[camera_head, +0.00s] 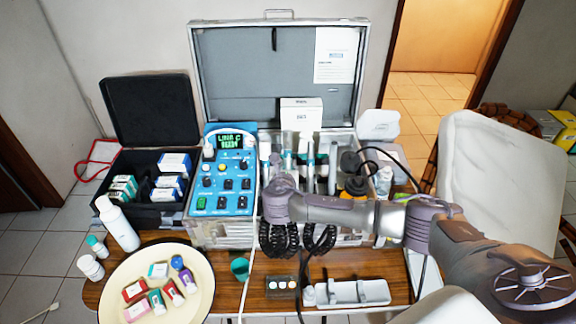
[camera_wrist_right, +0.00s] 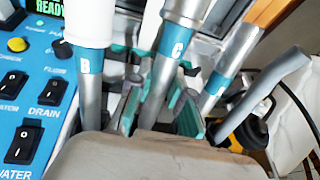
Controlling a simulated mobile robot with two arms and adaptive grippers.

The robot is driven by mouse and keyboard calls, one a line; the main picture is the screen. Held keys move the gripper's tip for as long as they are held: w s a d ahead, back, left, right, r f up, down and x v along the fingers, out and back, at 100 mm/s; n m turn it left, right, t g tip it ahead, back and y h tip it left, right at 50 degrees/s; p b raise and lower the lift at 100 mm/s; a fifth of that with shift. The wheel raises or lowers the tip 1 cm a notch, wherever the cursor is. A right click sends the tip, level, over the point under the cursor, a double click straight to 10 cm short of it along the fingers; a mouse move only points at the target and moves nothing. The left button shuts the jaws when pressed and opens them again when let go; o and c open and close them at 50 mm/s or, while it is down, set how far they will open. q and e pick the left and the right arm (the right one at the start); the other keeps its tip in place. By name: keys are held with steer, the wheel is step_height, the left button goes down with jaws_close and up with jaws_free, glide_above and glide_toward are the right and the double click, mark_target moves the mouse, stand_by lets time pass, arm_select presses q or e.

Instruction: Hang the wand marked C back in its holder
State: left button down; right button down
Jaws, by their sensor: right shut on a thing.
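Wand C (camera_wrist_right: 157,92), a grey metal tube with a teal band lettered C, stands slightly tilted in the middle of the right wrist view. My right gripper (camera_wrist_right: 161,112) is shut around its lower part. In the head view the right gripper (camera_head: 279,163) is over the case beside the blue panel, and its arm hides much of the wands there. Wand B (camera_wrist_right: 91,85) is left of wand C, and another teal-banded wand (camera_wrist_right: 228,75) is right of it. I cannot make out wand C's holder or whether the wand sits in it. My left gripper is not in view.
The blue control panel (camera_head: 213,181) has a lit display reading LINIA C. The open metal case (camera_head: 235,239) stands on the wooden table. Black coiled hoses (camera_head: 279,240) hang in front. A round plate (camera_head: 197,283) and a white tray (camera_head: 347,292) are nearer the front.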

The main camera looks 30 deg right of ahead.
steer(key=shift+s+a+f+b, duration=0.1)
steer(key=shift+s+f+b, duration=0.1)
steer(key=shift+f, duration=0.4)
steer(key=shift+s+a+f+b, duration=0.1)
steer(key=shift+s+f+b, duration=0.1)
steer(key=shift+f, duration=0.4)
steer(key=c, duration=1)
jaws_free()
steer(key=shift+p+v, duration=0.85)
steer(key=shift+p, duration=0.2)
steer(key=p+v, duration=0.5)
steer(key=v, duration=0.1)
